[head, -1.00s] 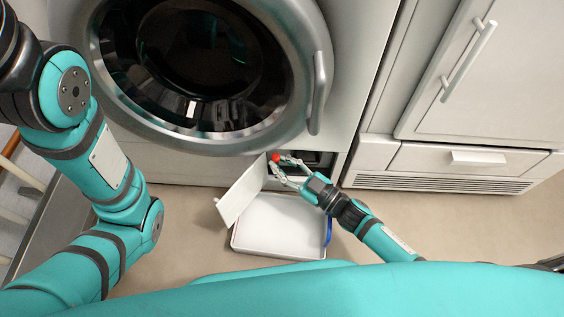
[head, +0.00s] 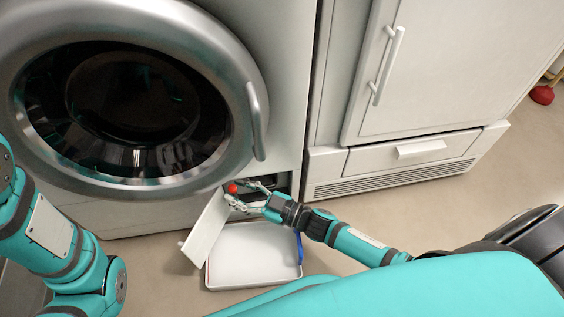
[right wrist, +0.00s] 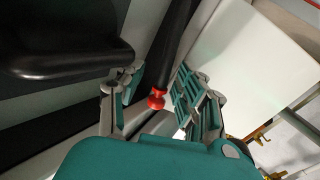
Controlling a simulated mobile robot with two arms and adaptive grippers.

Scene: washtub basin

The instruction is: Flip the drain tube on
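The drain tube (right wrist: 172,50) is a dark tube with a red end cap. In the head view only its red cap (head: 233,188) shows clearly, at the open compartment low on the washing machine. My right gripper (head: 241,194) reaches in from the right, with its fingers spread around the cap. In the right wrist view the tube and red cap lie between the two fingers (right wrist: 157,85). A gap shows on the left finger's side; whether the right finger touches the tube I cannot tell. My left gripper is out of view; only the left arm shows.
The compartment's white flap (head: 204,232) hangs open. A white tray (head: 250,275) with a blue part on its right side lies on the floor below. The washing machine door (head: 255,120) is above. A white cabinet (head: 415,85) stands to the right.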

